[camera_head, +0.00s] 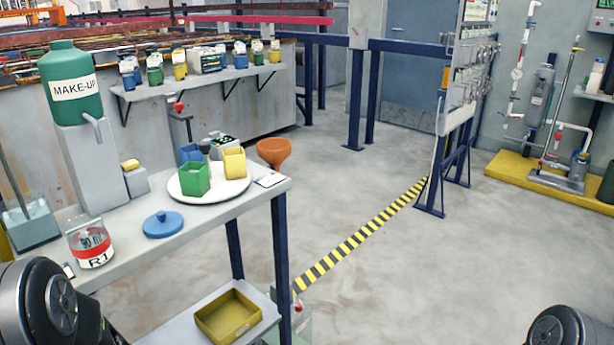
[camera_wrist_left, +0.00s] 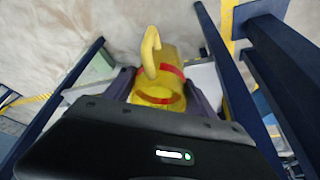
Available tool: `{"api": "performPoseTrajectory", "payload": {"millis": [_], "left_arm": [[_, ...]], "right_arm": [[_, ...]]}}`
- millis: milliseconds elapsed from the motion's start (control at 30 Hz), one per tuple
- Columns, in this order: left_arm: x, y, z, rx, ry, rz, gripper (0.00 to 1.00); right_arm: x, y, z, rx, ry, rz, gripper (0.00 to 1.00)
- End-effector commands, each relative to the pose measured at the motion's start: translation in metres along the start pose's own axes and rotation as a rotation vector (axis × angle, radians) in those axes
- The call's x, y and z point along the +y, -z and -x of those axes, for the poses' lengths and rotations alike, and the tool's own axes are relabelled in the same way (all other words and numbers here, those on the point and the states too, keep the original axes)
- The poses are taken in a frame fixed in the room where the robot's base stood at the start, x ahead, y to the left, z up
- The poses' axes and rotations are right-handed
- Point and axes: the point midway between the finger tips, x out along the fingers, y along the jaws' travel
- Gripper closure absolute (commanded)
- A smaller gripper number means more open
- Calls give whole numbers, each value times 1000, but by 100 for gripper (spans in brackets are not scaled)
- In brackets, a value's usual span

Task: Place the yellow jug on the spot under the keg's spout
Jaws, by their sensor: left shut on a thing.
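The green keg (camera_head: 72,85) labelled MAKE-UP stands on a grey pedestal at the left of the bench in the head view. Its grey spout (camera_head: 93,124) points down over the bench top. No marked spot can be made out below the spout. The yellow jug (camera_wrist_left: 178,76), see-through with a red band and a curved handle, shows in the left wrist view. My left gripper (camera_wrist_left: 162,92) is shut on it, one finger on each side. The head view shows neither the jug nor either gripper, only parts of my arms at the bottom corners.
A glass beaker (camera_head: 88,245) marked R1 and a blue lid (camera_head: 163,225) are on the bench (camera_head: 130,251). A white round tray (camera_head: 215,195) holds small coloured containers near the right end. A yellow bin (camera_head: 228,316) sits on the lower shelf. Dark blue legs (camera_head: 281,255) support the bench.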

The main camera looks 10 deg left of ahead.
Motion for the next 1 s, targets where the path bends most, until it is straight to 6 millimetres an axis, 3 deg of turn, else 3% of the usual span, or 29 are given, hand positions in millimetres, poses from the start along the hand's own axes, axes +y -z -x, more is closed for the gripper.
{"api": "performPoseTrajectory", "payload": {"millis": [67,167,367,467,700,833,1000], "left_arm": [[5,-11,0,-5,4,8,77],[9,-6,1,0,9,18,77],[23,32,6,6,6,10,77],[44,68,16,9,-11,-28,77],[117,150,61,8,-70,-165,77],[155,177,85,5,-100,-238,77],[196,196,107,3,-131,-314,77]], "right_arm": [[0,0,0,0,0,0,64],[0,0,0,0,0,0,64],[0,0,0,0,0,0,64],[0,0,0,0,0,0,64],[0,0,0,0,0,0,64],[0,0,0,0,0,0,64],[0,0,0,0,0,0,64]]}}
